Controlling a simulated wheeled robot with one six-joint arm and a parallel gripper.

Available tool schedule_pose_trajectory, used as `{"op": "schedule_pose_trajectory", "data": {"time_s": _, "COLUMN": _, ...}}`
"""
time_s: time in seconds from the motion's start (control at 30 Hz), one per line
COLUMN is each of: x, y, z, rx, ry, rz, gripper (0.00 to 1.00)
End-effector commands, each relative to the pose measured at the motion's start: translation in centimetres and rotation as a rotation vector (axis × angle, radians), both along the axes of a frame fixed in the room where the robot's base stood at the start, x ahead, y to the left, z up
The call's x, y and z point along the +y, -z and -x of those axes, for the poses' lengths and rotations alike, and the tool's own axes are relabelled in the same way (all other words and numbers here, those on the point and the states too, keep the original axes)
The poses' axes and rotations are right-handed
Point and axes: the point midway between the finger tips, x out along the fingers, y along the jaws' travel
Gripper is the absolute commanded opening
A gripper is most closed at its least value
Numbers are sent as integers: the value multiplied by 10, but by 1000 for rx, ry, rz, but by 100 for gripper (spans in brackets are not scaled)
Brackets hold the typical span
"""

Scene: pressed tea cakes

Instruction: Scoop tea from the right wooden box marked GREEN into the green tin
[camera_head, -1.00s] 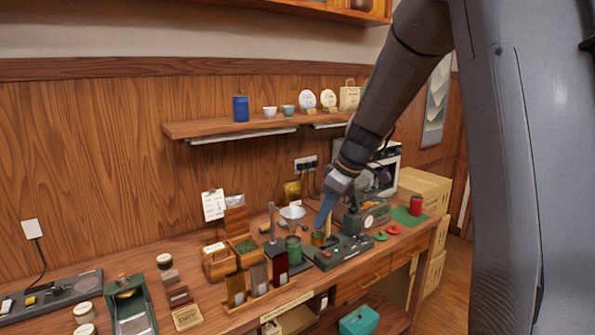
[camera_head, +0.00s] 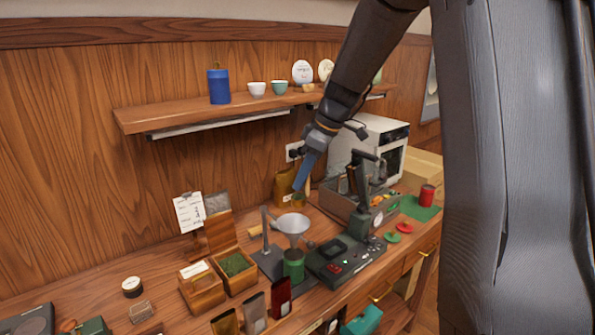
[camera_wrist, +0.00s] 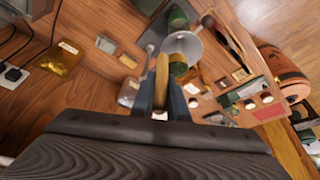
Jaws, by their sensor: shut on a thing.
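My gripper (camera_head: 300,186) is shut on the wooden handle of a scoop (camera_wrist: 161,82). The scoop's bowl holds something green and shows just below the fingers (camera_head: 298,200). It appears over or behind the grey funnel (camera_head: 293,223); the exact gap is unclear. In the wrist view the green-filled bowl overlaps the funnel (camera_wrist: 190,42). The green tin (camera_head: 293,266) stands upright beneath the funnel. The right wooden box (camera_head: 237,279) is open with green tea (camera_head: 234,264) inside; its marking is not readable. A second wooden box (camera_head: 202,291) stands left of it.
A dark control panel (camera_head: 345,260) lies right of the tin. A grey crate (camera_head: 340,203) and white machine (camera_head: 375,145) stand behind it. A gold pouch (camera_head: 284,186) is near the wall. The shelf (camera_head: 215,113) hangs above. Sample holders (camera_head: 255,312) line the front.

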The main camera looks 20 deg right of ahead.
Motion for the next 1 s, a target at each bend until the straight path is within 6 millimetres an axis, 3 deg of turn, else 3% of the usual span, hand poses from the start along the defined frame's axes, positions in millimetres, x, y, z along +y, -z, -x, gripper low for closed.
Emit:
{"op": "schedule_pose_trajectory", "data": {"time_s": 0.5, "x": 19, "y": 7, "z": 7, "rx": -133, "ry": -8, "rz": 316, "gripper": 0}}
{"op": "schedule_pose_trajectory", "data": {"time_s": 1.0, "x": 29, "y": 13, "z": 10, "rx": -217, "ry": -4, "rz": 513, "gripper": 0}}
